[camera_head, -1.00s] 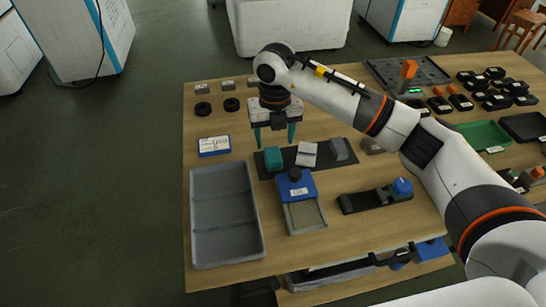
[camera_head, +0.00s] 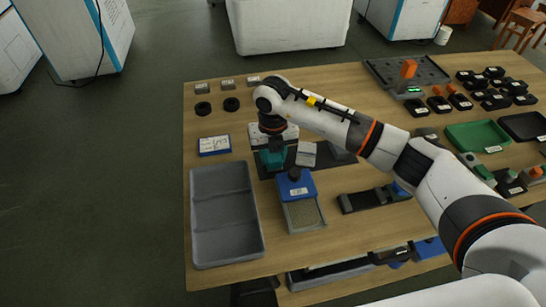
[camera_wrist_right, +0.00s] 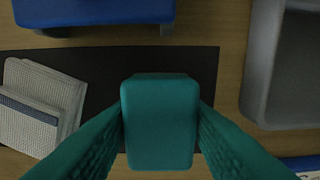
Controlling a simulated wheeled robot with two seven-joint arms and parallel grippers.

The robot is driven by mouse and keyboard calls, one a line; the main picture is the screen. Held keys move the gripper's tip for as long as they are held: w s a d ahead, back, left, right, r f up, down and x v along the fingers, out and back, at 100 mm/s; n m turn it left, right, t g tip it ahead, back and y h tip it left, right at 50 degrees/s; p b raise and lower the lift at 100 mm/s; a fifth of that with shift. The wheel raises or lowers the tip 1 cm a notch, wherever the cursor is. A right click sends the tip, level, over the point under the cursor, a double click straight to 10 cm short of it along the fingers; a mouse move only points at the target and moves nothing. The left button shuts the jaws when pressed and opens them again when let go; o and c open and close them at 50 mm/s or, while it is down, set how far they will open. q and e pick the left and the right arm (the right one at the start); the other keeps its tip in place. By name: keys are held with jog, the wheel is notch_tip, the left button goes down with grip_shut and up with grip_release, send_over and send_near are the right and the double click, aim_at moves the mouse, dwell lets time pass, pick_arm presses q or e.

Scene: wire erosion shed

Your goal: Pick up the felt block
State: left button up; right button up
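The teal block, which I take for the felt block (camera_head: 271,160), is on the dark mat (camera_head: 265,173) near its left end; my right arm partly covers it from above in the head view. In the right wrist view the teal block (camera_wrist_right: 160,122) fills the middle. My right gripper (camera_wrist_right: 160,115) has its teal fingers on both sides of it, with no gap showing, so it looks shut on the block. The block does not visibly stand clear of the mat. My left gripper is not in view.
A grey bin (camera_head: 256,225) and a blue-white box (camera_head: 214,145) are at left.

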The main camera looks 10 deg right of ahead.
jog(key=c, duration=0.5)
notch_tip(320, 180, up, 10)
jog(key=shift+r, duration=0.1)
jog(key=o, duration=0.4)
jog(key=c, duration=0.3)
